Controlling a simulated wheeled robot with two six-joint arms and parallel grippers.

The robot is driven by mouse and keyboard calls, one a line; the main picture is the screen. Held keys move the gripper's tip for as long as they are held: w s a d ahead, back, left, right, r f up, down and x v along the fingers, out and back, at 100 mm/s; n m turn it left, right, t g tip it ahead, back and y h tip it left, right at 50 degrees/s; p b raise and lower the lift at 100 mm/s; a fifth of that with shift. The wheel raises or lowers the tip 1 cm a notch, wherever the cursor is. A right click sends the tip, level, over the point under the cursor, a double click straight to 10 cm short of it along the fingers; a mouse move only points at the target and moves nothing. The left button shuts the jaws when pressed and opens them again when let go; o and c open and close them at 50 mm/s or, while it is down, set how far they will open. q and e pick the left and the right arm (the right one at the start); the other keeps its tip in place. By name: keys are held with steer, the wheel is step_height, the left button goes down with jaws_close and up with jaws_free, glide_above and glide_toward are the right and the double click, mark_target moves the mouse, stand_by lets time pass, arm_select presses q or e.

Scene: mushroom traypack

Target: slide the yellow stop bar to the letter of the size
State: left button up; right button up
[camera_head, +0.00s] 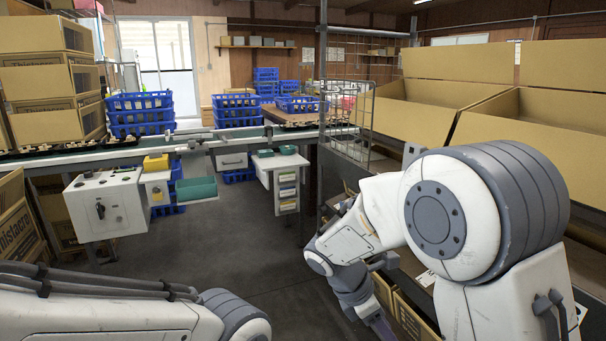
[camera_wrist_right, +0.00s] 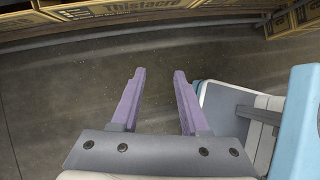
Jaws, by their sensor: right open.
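I cannot make out the yellow stop bar or any size letters in either view. A small yellow object (camera_head: 155,163) sits by the conveyor at the left in the head view, too small to identify. My right gripper (camera_wrist_right: 159,75) is open and empty, its two purple fingers apart above bare floor in the wrist view. In the head view it hangs low at the right, mostly hidden behind its own arm. My left arm shows at the lower left, but its gripper is out of view.
A conveyor (camera_head: 90,155) runs across the back left, with a white control box (camera_head: 105,205) in front. Large cardboard boxes (camera_head: 455,66) line the right. The grey floor (camera_head: 255,235) between is clear.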

steer(key=s+a+r+m+y, duration=0.2)
steer(key=s+a+m+y, duration=0.3)
steer(key=s, duration=0.6)
steer(key=s+a+r+m+y, duration=0.1)
steer(key=s+a+m+y, duration=0.2)
steer(key=s+a+m, duration=0.6)
step_height(320, 180, up, 32)
steer(key=s+d+n+p, duration=0.1)
steer(key=d+p, duration=0.1)
steer(key=p, duration=2.9)
steer(key=shift+d+f, duration=0.2)
steer(key=shift+f, duration=0.05)
steer(key=shift+s, duration=0.1)
steer(key=shift+d, duration=0.1)
